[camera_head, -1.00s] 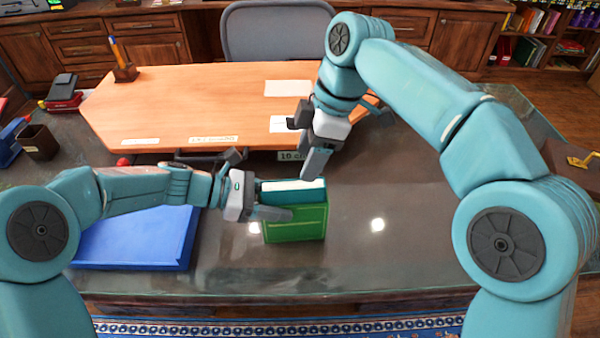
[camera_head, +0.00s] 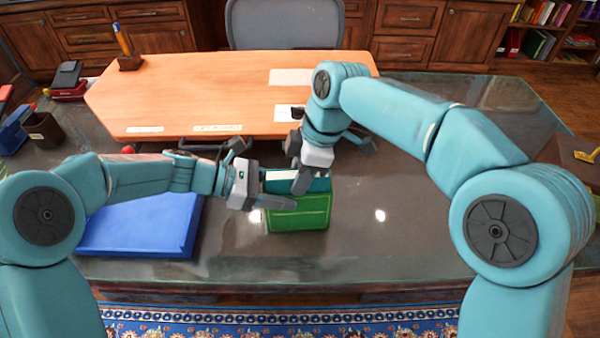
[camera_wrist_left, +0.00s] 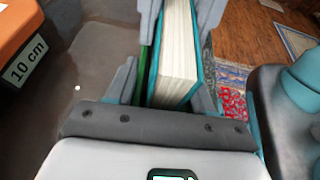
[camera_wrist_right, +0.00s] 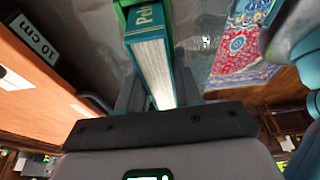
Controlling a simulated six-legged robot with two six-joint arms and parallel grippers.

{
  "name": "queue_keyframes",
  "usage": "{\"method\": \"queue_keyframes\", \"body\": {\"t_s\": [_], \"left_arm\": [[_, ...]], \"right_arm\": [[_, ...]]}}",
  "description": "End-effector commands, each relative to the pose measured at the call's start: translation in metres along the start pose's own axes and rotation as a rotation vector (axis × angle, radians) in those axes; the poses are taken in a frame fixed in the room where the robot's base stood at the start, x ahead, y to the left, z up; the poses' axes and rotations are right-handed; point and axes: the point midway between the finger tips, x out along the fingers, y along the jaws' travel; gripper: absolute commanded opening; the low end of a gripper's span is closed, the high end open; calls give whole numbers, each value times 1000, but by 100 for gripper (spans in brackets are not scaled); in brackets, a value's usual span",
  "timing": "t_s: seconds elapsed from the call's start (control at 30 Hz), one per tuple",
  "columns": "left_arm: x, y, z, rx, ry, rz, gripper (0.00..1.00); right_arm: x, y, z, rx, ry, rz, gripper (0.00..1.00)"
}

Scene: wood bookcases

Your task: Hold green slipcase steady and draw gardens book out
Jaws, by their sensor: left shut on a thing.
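The green slipcase (camera_head: 298,218) stands upright on the dark desk in the head view, and a green strip of it shows in the left wrist view (camera_wrist_left: 143,65). The teal book (camera_head: 298,185) sits in it with its top part above the rim. Its pale page edges show in the left wrist view (camera_wrist_left: 175,60). In the right wrist view the teal book (camera_wrist_right: 146,38) has part of a title showing.
A blue flat box (camera_head: 135,228) lies left of the slipcase, under my left arm. An orange-brown board (camera_head: 210,95) with white labels covers the back of the desk. A pen holder (camera_head: 128,60) stands on its left corner. The desk right of the slipcase is clear.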

Motion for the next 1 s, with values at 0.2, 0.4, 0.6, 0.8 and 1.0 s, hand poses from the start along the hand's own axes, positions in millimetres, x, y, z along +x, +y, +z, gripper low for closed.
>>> {"method": "queue_keyframes", "body": {"t_s": [0.2,0.4,0.6,0.8,1.0], "left_arm": [[0,0,0,1,0,1,17],[0,0,0,1,0,1,17],[0,0,0,0,1,1,17],[0,0,0,0,1,1,17],[0,0,0,-1,1,1,17]], "right_arm": [[-3,0,-1,-1,0,1,0],[-14,0,-5,-1,1,2,0],[-25,0,-8,-1,2,3,0],[-35,0,-11,-1,2,3,0],[-39,0,-12,0,2,2,0]]}}
